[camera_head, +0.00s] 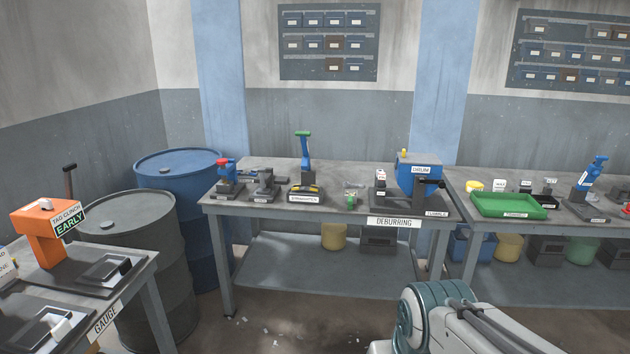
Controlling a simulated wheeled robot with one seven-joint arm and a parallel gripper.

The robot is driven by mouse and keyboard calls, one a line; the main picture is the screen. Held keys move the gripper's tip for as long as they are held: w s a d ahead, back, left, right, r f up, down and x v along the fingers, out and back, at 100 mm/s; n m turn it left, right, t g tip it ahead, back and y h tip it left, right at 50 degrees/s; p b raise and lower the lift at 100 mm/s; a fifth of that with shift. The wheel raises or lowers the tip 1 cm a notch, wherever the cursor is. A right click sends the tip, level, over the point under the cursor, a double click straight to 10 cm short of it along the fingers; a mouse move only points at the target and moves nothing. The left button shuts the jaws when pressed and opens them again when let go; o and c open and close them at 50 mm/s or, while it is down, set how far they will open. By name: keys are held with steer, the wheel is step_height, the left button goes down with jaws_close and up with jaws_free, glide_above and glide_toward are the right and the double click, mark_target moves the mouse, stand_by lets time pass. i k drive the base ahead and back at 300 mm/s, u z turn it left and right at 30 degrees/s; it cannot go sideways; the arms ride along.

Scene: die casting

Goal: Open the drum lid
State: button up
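A blue tumbler unit (418,180) with a dark crank or handle and a yellow knob on top stands on the right end of the deburring table. Its small white label is hard to read. Its top looks closed, but I cannot tell for certain. Two large floor drums also show at the left: a blue drum (182,196) and a grey-green drum (165,265), each with a closed top. I cannot tell which drum the task means. Part of my arm shows at the bottom right, well in front of the table. My gripper is not in view.
The deburring table (232,201) carries several small tools and fixtures. A green tray (484,210) lies on the right table. A gauge table (142,268) with an orange stand (42,226) is at the left. The floor before the deburring table is mostly free, with small scraps.

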mark_target(404, 158)
steer(key=z, duration=0.15)
steer(key=i, duration=1.6)
steer(key=z, duration=0.75)
steer(key=i, duration=1.6)
steer(key=z, duration=0.5)
